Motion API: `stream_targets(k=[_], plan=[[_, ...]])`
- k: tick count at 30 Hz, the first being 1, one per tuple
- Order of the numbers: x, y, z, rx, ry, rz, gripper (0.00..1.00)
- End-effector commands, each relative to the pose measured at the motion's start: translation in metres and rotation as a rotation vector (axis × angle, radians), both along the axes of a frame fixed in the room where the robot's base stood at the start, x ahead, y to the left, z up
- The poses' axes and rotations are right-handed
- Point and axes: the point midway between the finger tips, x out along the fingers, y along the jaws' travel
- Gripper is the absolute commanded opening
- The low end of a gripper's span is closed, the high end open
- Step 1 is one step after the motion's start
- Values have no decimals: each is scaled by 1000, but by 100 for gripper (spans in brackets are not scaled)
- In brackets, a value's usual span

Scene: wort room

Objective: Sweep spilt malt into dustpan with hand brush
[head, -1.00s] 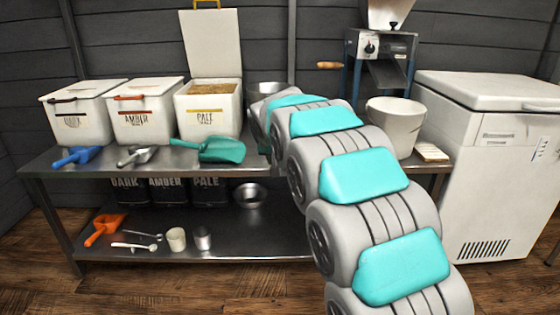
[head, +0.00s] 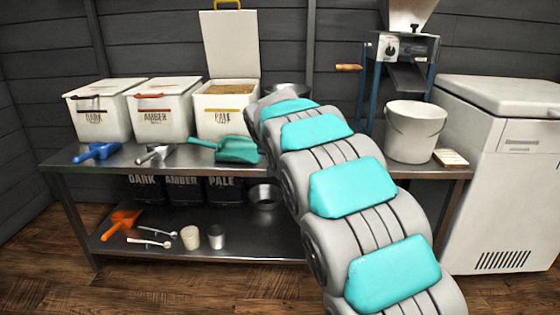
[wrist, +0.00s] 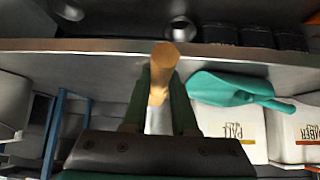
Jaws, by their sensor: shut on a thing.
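My gripper (wrist: 160,112) shows in the wrist view with two dark green fingers, shut on a tan wooden handle (wrist: 160,72). The handle looks like that of the hand brush, but its bristles are not seen. In the head view my arm hides the gripper. A teal scoop-shaped pan with a handle (head: 238,149) lies on the steel table in front of the pale malt bin; it also shows in the wrist view (wrist: 232,88), beside the gripper. An orange scoop or dustpan (head: 122,221) lies on the lower shelf. I see no spilt malt.
White malt bins (head: 164,112) stand on the steel table (head: 120,163), the pale one (head: 225,119) with its lid up. A blue scoop (head: 97,151) and a metal scoop (head: 154,153) lie before them. A white bucket (head: 414,132) and mill (head: 391,50) stand right, beside a chest freezer (head: 508,190).

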Motion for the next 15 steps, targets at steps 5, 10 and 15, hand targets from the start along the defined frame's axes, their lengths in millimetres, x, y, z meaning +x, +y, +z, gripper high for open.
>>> stream_targets(k=[5, 10, 15], plan=[[1, 13, -1, 1, 1, 1, 0], [1, 19, 0, 2, 2, 0, 0], [2, 26, 0, 0, 0, 0, 0]])
